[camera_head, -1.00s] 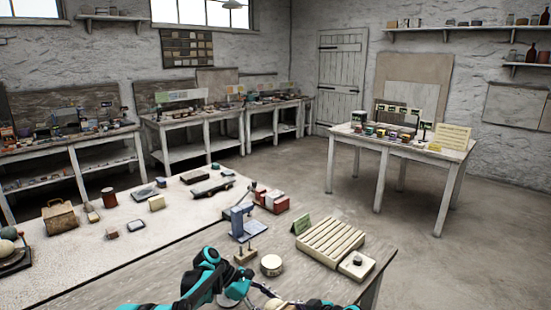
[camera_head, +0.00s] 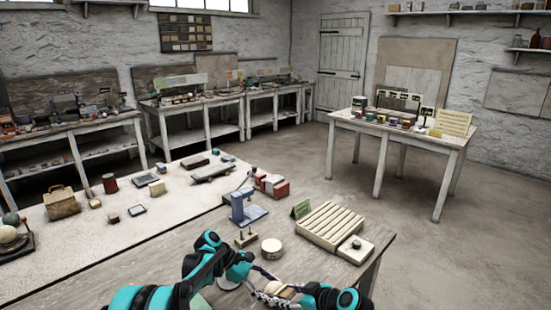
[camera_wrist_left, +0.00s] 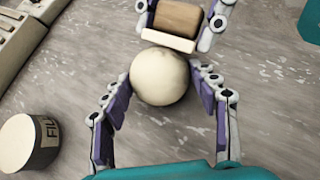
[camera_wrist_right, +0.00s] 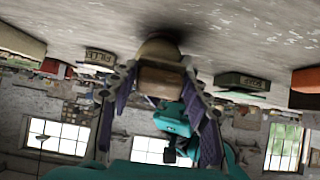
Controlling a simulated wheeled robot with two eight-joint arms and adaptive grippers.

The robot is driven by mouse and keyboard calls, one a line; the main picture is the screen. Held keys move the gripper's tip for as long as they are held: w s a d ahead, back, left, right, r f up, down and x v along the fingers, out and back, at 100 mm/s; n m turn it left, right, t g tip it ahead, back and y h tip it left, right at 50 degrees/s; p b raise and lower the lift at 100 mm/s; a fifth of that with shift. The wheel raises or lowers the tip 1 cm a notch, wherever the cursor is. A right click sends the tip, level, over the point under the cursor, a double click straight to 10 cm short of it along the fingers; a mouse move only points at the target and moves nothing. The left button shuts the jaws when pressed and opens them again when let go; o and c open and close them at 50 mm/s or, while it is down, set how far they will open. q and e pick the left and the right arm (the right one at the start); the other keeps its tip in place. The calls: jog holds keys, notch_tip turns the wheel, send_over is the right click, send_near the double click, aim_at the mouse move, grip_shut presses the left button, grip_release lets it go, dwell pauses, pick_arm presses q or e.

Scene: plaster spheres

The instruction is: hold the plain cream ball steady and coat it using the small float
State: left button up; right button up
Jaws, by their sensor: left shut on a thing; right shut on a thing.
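The plain cream ball (camera_wrist_left: 160,80) is held between the fingers of my left gripper (camera_wrist_left: 161,88), above the grey wooden bench. My right gripper (camera_wrist_left: 181,20) is shut on the small float (camera_wrist_left: 178,18), a brown block with a cream plate. The plate faces the ball and sits at its edge in the left wrist view; I cannot tell whether they touch. In the right wrist view the float's brown handle (camera_wrist_right: 160,80) lies between the fingers and hides much of the ball (camera_wrist_right: 158,48). In the head view both grippers are low and partly hidden by my arms.
A round cream tub labelled as filler (camera_head: 271,248) stands beyond the grippers. A ribbed cream rack (camera_head: 330,226), a blue stand (camera_head: 245,210) and red boxes (camera_head: 272,184) are on the bench. A pale mat at left carries several small items.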

jog(key=shift+s+a, duration=0.5)
jog(key=shift+s, duration=0.05)
jog(key=shift+w+d, duration=0.1)
jog(key=shift+w, duration=0.05)
jog(key=shift+w+d, duration=1.05)
jog(key=shift+w, duration=0.05)
jog(key=shift+s+a, duration=1.15)
jog(key=shift+s, duration=0.1)
jog(key=shift+d+r, duration=0.1)
jog(key=shift+w+d+r, duration=0.1)
jog(key=shift+d+r, duration=0.1)
jog(key=shift+d, duration=0.3)
jog(key=shift+w+d+r, duration=0.1)
jog(key=shift+d+r, duration=0.05)
jog(key=shift+d, duration=0.3)
